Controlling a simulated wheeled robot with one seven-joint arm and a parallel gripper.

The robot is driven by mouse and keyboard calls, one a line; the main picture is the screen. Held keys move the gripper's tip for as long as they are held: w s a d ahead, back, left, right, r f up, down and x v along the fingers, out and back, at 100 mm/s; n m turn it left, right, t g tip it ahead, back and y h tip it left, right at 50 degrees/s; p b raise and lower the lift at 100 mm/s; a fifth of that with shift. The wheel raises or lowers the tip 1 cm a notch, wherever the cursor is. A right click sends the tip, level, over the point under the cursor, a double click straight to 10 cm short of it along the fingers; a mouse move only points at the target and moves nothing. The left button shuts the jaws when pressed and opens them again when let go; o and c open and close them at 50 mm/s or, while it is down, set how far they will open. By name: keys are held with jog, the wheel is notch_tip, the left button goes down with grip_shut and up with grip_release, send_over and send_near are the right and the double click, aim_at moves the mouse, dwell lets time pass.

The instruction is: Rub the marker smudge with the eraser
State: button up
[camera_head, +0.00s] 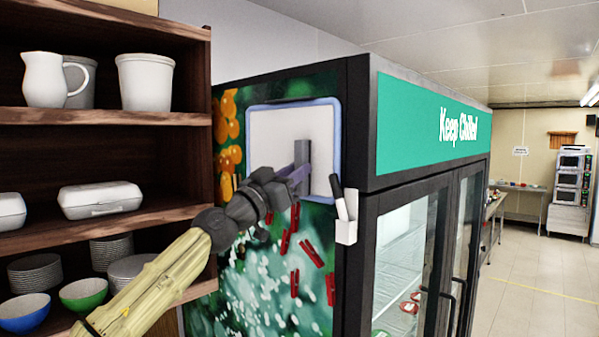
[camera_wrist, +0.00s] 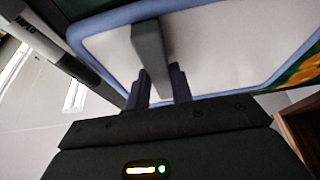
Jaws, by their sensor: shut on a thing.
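A small whiteboard (camera_head: 270,130) with a pale blue frame hangs on the side of the tall fridge, and it also shows in the wrist view (camera_wrist: 225,55). My gripper (camera_head: 296,177) is in front of the board's lower right part. It is shut on a grey block, the eraser (camera_head: 303,152), which stands out between the fingers in the wrist view (camera_wrist: 148,45). The eraser is at or very near the board's face; I cannot tell whether it touches. No marker smudge shows in either view; it may be hidden behind the eraser or gripper.
A white holder (camera_head: 346,230) with a marker (camera_head: 339,192) is beside the board's lower right corner. Red clips (camera_head: 285,243) are on the fridge side below. Left, a wooden shelf (camera_head: 110,118) with crockery stands close to my arm. Open floor (camera_head: 530,290) lies at right.

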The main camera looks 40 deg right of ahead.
jog(key=shift+w, duration=0.9)
jog(key=shift+r+p, duration=0.35)
jog(key=shift+r, duration=0.15)
jog(key=shift+s+f, duration=0.1)
jog(key=shift+s, duration=0.05)
jog(key=shift+s+b, duration=0.55)
jog(key=shift+b, duration=0.2)
jog(key=shift+s+d+b, duration=0.1)
jog(key=shift+s+b, duration=0.75)
jog(key=shift+s, duration=0.5)
